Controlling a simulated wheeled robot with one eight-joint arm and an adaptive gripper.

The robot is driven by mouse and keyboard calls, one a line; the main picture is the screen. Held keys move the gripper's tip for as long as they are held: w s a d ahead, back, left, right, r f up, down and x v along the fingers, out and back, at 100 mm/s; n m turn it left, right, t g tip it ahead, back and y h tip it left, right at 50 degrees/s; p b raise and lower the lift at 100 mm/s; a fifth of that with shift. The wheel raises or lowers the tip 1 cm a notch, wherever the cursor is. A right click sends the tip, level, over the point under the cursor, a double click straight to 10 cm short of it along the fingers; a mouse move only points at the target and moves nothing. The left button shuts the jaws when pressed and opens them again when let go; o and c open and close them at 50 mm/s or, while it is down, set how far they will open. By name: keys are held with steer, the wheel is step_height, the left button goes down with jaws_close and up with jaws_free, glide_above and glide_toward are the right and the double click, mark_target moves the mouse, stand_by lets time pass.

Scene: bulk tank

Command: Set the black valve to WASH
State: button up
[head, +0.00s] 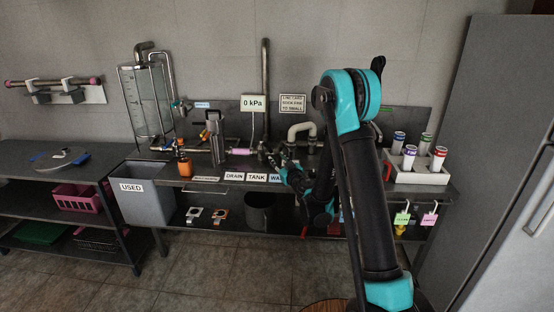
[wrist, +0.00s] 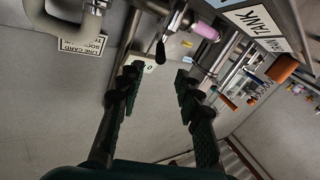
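The black valve shows in the wrist view as a short black lever (wrist: 161,51) on a metal pipe fitting. My gripper (wrist: 158,82) is open, and the lever's tip is just beyond the gap between its two fingertips, apparently touching neither. In the head view my gripper (head: 276,160) is at the pipework above the bench edge, and the valve is too small and crowded there to make out its lever. The labels DRAIN (head: 234,176), TANK (head: 256,177) and a partly hidden one starting WA (head: 275,178) sit on the front edge. I cannot tell which label the lever points to.
A pink sleeve (wrist: 204,31) is on the pipe beside the valve. A 0 kPa display (head: 253,103) and bent pipes stand behind. A USED bin (head: 149,205) hangs at left.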

mark_target(268, 147)
steer(key=shift+a, duration=0.25)
steer(key=c, duration=0.5)
steer(key=s+a+n+h, duration=0.1)
steer(key=a+n, duration=0.1)
steer(key=n, duration=0.1)
steer(key=s+a+r+n+h, duration=0.1)
steer(key=a+n, duration=0.1)
steer(key=n, duration=0.1)
steer(key=s+a+n+t+h, duration=0.1)
steer(key=a+n, duration=0.1)
steer(key=shift+s+a+r+n+h, duration=0.15)
steer(key=shift+a+r+n+h, duration=0.15)
steer(key=shift+a+r+n, duration=0.1)
jaws_close()
steer(key=w+f+n, duration=0.1)
steer(key=w+n, duration=0.1)
steer(key=w, duration=0.8)
steer(key=shift+w+d+f+h, duration=0.2)
steer(key=shift+w+h, duration=0.05)
steer(key=shift+h, duration=0.05)
